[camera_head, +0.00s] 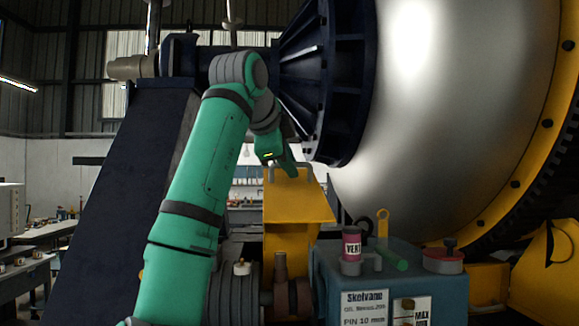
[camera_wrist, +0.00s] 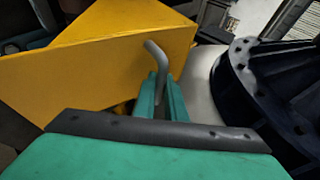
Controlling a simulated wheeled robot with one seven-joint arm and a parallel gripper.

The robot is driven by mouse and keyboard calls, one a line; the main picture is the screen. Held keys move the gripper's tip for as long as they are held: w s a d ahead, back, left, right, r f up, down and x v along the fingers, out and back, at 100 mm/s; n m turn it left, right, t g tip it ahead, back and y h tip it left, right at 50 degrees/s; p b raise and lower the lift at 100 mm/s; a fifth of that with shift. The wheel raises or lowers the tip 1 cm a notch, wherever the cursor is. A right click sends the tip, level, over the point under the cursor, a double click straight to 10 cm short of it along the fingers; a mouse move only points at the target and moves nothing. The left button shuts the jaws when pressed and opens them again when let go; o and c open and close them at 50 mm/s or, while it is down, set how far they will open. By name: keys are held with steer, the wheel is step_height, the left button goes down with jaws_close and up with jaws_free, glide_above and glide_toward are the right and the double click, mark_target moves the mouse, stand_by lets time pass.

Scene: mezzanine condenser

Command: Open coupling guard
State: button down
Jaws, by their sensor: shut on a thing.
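The yellow coupling guard (camera_head: 300,201) stands in the middle of the head view, below the dark flanged cone. Its flat upper face and a front face below show. In the wrist view the guard (camera_wrist: 95,65) fills the upper left. A grey bent handle (camera_wrist: 157,52) stands up from it. My gripper (camera_wrist: 162,92) is shut on this handle, with one finger on each side. In the head view my gripper (camera_head: 284,166) is at the guard's far upper edge, partly hidden by my wrist. How far the guard is swung is hard to tell.
A large silver drum (camera_head: 440,110) with a dark flange (camera_head: 335,80) is close on the right. A blue-grey box (camera_head: 338,275) in front carries a pink can (camera_head: 351,243), a green rod (camera_head: 392,259) and a yellow ringed tag (camera_head: 383,224). A dark sloped support (camera_head: 120,190) is at left.

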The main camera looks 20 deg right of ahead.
steer(key=shift+w+a+f, duration=0.15)
steer(key=shift+w+f, duration=0.05)
steer(key=shift+f, duration=0.05)
steer(key=c, duration=2.1)
jaws_free()
steer(key=shift+w, duration=0.15)
steer(key=shift+a, duration=0.1)
steer(key=shift+s+r, duration=0.1)
steer(key=shift+s, duration=0.2)
steer(key=v, duration=1)
steer(key=shift+s+a+r, duration=0.1)
steer(key=shift+a+r, duration=0.05)
steer(key=shift+r, duration=0.1)
